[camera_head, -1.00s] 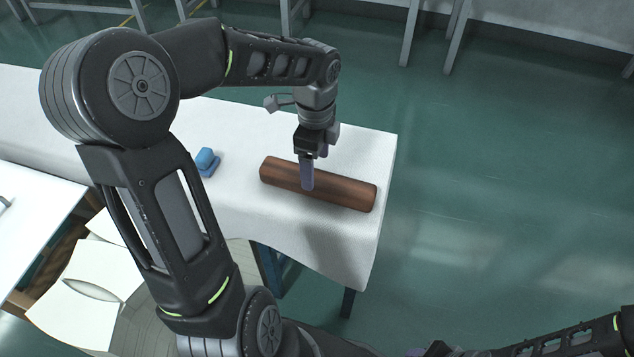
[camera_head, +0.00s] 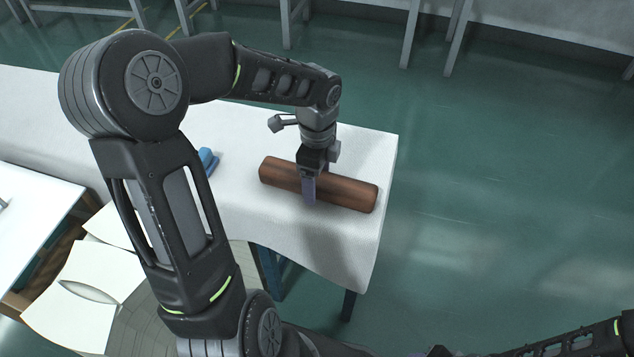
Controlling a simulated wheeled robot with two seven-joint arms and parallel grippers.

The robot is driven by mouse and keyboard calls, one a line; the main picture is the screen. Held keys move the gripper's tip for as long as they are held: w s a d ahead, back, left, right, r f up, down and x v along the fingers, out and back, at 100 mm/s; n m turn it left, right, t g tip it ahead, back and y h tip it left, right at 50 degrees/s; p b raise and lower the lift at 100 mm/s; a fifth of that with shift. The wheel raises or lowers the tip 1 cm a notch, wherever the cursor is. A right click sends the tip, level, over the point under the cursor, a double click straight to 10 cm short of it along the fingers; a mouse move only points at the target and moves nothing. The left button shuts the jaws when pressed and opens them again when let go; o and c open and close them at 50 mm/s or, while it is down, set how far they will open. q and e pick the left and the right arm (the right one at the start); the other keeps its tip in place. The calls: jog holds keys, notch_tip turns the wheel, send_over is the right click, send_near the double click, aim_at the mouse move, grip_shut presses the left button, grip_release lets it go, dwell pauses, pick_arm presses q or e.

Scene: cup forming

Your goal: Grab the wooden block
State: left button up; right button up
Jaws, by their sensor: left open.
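The wooden block (camera_head: 345,191) is a long reddish-brown bar. It lies on the white-covered table (camera_head: 345,247) near its right end, slanting slightly down to the right. My left gripper (camera_head: 309,190) is open and points down over the middle of the block. One finger shows in front of the block's near side; the other finger is hidden behind the gripper body and block. I cannot tell whether the fingers touch the block. My right gripper is not clearly in view; only part of that arm shows at the lower right.
A small blue object (camera_head: 208,160) sits on the table left of the block, partly hidden by my left arm. White folded sheets (camera_head: 85,290) lie at the lower left. The table's right edge is close to the block. Green floor (camera_head: 500,200) lies open to the right.

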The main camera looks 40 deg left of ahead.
pick_arm(q)
jog(key=shift+c, duration=0.5)
grip_shut()
dwell(0.3)
